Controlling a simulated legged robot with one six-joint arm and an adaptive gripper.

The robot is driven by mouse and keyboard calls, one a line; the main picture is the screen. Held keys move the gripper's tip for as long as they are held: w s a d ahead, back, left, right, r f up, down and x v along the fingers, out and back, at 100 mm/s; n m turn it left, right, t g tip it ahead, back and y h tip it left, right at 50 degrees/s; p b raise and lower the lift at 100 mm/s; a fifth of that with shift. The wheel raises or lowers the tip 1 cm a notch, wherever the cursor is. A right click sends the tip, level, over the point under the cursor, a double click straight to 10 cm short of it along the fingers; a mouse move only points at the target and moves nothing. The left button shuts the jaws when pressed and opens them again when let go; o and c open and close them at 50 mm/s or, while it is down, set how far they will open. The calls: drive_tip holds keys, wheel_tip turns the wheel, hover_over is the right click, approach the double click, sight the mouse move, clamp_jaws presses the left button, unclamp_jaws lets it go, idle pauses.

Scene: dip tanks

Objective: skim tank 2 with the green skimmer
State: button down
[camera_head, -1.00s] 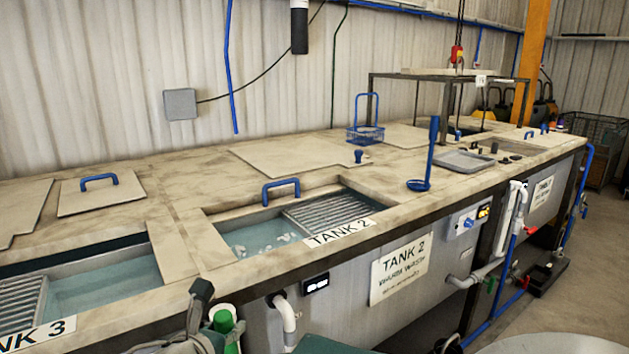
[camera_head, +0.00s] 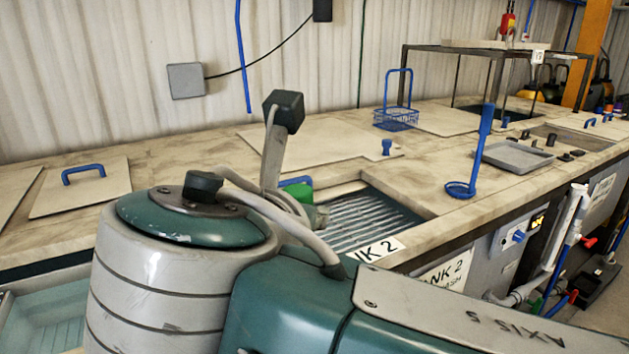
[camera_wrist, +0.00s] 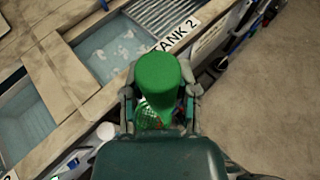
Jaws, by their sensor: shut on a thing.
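The green skimmer (camera_wrist: 158,75) is between the fingers of my gripper (camera_wrist: 160,95), which is shut on it. Its thick green top faces the wrist camera, and a patch of green mesh shows beside it lower down. In the head view a bit of its green (camera_head: 299,193) shows behind my arm. Tank 2 (camera_wrist: 105,50) lies ahead of the gripper in the wrist view, with pale floating bits on its bluish water and a slatted grating at one end. In the head view my arm hides most of tank 2; its grating (camera_head: 375,215) and part of its label show.
A blue ladle (camera_head: 484,150) stands on the bench right of tank 2, near a grey tray (camera_head: 518,157). A blue wire basket (camera_head: 396,119) stands farther back. A lid with a blue handle (camera_head: 80,188) lies at left. Another open tank (camera_head: 45,315) is at lower left.

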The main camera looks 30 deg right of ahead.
drive_tip(key=shift+d+r, duration=0.1)
drive_tip(key=shift+r, duration=0.25)
drive_tip(key=w, duration=2.8)
wheel_tip(320, 180, down, 17)
drive_tip(key=shift+s+d, duration=0.25)
drive_tip(key=shift+s, duration=0.05)
drive_tip(key=shift+d, duration=0.1)
